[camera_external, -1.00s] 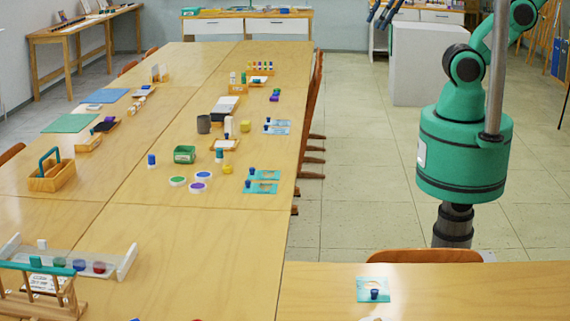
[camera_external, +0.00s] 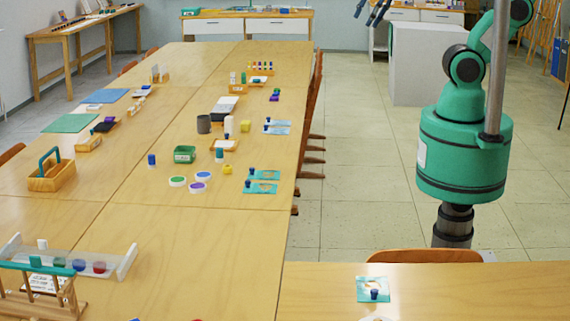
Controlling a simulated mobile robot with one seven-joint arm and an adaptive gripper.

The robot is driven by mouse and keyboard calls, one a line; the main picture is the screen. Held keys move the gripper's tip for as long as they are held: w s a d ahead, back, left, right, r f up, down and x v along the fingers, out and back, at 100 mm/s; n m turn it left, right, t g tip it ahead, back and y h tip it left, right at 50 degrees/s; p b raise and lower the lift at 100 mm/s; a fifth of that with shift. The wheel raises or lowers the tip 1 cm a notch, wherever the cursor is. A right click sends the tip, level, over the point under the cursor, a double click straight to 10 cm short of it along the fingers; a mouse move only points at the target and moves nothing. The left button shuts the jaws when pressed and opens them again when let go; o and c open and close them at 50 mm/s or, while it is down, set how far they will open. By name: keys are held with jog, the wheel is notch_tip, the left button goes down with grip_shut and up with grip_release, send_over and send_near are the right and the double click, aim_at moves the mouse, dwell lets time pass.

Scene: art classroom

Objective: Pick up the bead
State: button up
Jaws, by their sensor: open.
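My gripper (camera_external: 367,14) shows at the top edge of the view, with dark bluish fingers apart and nothing seen between them. It is in the air, right of the long table and in front of the back cabinets. The rest of the hand is cut off by the frame edge. I cannot tell which small thing is the bead. Small candidates on the long wooden table (camera_external: 150,240) include a purple piece (camera_external: 274,98) and a yellow block (camera_external: 228,170). My gripper is well apart from all of them.
A green tub (camera_external: 184,154), a grey cup (camera_external: 203,124) and round paint pots (camera_external: 198,188) stand on the table. A wooden caddy (camera_external: 50,180) is at left. Chairs (camera_external: 313,120) line the right edge. A white block (camera_external: 425,65) stands behind my arm. The floor between is clear.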

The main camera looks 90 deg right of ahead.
jog(key=w+d+f+n+g, duration=0.15)
jog(key=w+n, duration=0.35)
jog(key=w, duration=1.1)
jog(key=n+g+b, duration=0.2)
jog(key=n+g, duration=0.2)
jog(key=n, duration=0.8)
send_over(228, 169)
jog(key=d, duration=0.2)
notch_tip(228, 169, down, 40)
jog(key=shift+w+f, duration=0.25)
jog(key=shift+w, duration=0.2)
jog(key=shift+f, duration=0.1)
notch_tip(228, 169, down, 8)
jog(key=shift+d+f+b, duration=0.1)
jog(key=shift+f+b, duration=0.1)
jog(key=shift+b, duration=0.6)
jog(key=shift+f, duration=0.1)
